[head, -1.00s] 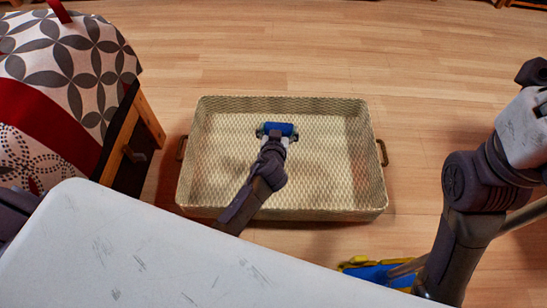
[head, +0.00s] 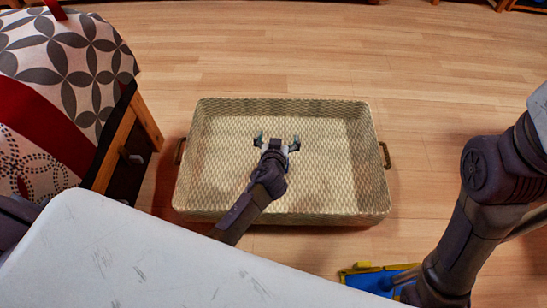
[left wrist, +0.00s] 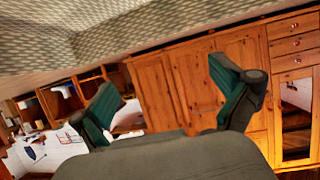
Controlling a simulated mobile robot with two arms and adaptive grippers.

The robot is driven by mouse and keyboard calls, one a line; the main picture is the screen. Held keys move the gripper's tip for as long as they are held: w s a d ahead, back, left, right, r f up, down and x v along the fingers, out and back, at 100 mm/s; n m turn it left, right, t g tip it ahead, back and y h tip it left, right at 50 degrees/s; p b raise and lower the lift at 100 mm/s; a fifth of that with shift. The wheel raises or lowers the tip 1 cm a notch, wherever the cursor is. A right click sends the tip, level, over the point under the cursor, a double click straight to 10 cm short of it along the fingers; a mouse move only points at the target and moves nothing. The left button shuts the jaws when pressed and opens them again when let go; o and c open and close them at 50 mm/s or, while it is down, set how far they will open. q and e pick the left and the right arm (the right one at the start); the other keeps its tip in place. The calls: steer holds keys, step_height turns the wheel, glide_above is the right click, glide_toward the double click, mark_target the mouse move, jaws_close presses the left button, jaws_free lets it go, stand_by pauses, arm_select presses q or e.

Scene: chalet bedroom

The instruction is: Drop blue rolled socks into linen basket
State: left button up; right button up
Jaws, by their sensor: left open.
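The linen basket (head: 345,165) is a wide, shallow, beige woven tray with side handles, on the wooden floor. Its woven surface also shows at the top of the left wrist view (left wrist: 170,15). My left gripper (head: 277,140) is over the middle of the basket in the head view, its fingers spread. In the left wrist view the gap between its green-padded fingers (left wrist: 165,80) is empty. The blue rolled socks do not show in either view now; where they lie is hidden.
A patterned bed (head: 60,80) stands at the left. A blue and yellow object (head: 375,279) lies by my right arm. Floor beyond the basket is clear.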

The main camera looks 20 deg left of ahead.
arm_select(q)
steer(key=v, duration=1.2)
steer(key=shift+r, duration=0.1)
